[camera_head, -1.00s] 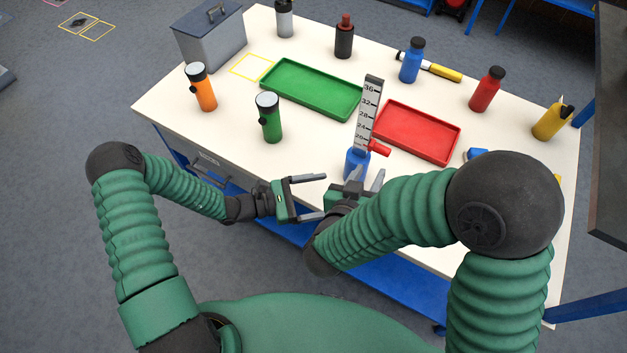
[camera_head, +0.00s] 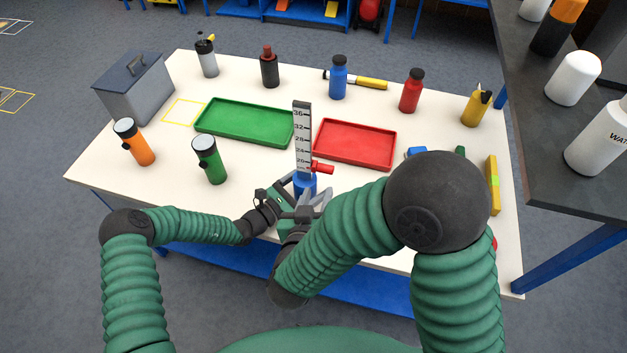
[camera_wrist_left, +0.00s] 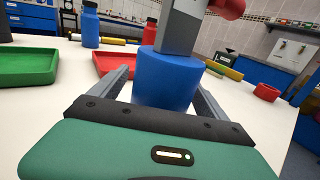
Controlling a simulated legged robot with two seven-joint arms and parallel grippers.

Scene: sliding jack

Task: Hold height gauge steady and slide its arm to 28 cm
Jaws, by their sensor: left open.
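The height gauge has a grey upright scale (camera_head: 302,135) on a round blue base (camera_head: 305,184) near the table's front edge. It stands upright. Its red sliding arm (camera_head: 322,168) sits low, close to the 20 mark, and points right. My left gripper (camera_head: 290,194) is open at the base. In the left wrist view its fingers lie on either side of the blue base (camera_wrist_left: 167,80), with the red arm (camera_wrist_left: 228,8) above. My right gripper (camera_head: 314,203) is open beside the base, below the red arm, partly hidden by its own arm.
A green tray (camera_head: 244,138) and a red tray (camera_head: 354,163) lie behind the gauge. A green flashlight (camera_head: 210,160) and an orange flashlight (camera_head: 134,142) stand left. Several bottles line the back. A dark shelf (camera_head: 535,160) overhangs at right.

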